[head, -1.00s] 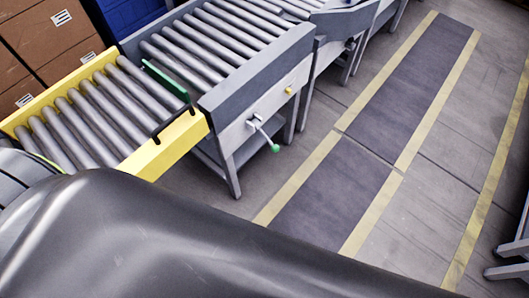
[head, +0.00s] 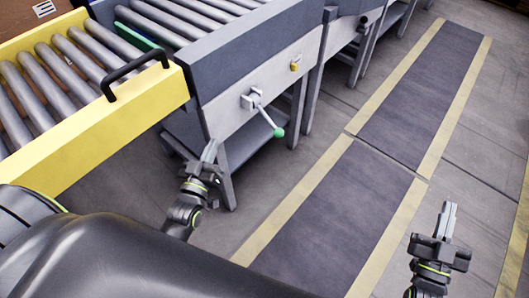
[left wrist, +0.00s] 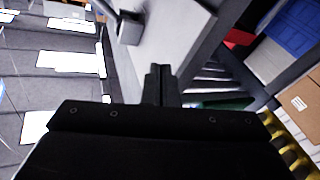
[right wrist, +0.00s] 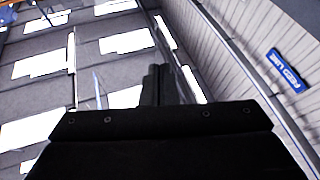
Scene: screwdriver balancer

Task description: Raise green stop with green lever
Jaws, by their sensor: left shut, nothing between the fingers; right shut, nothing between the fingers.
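The green lever has a green knob (head: 278,132) on a thin metal rod, which slopes down and right from a grey bracket on the conveyor's side. The green stop (head: 140,38) is a flat green bar between the rollers beyond the yellow frame, and appears low. My left gripper (head: 210,150) is shut and empty, pointing up, below and left of the knob and apart from it. My right gripper (head: 447,215) is shut and empty over the floor at far right. In the left wrist view, the shut fingers (left wrist: 160,75) point toward the grey conveyor side; the knob is not clear.
A yellow frame (head: 110,105) with a black handle (head: 135,72) closes the near conveyor end. A small yellow knob (head: 295,67) sits right of the lever bracket. Conveyor legs stand below. Floor with a dark, yellow-edged walkway (head: 350,195) is clear to the right.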

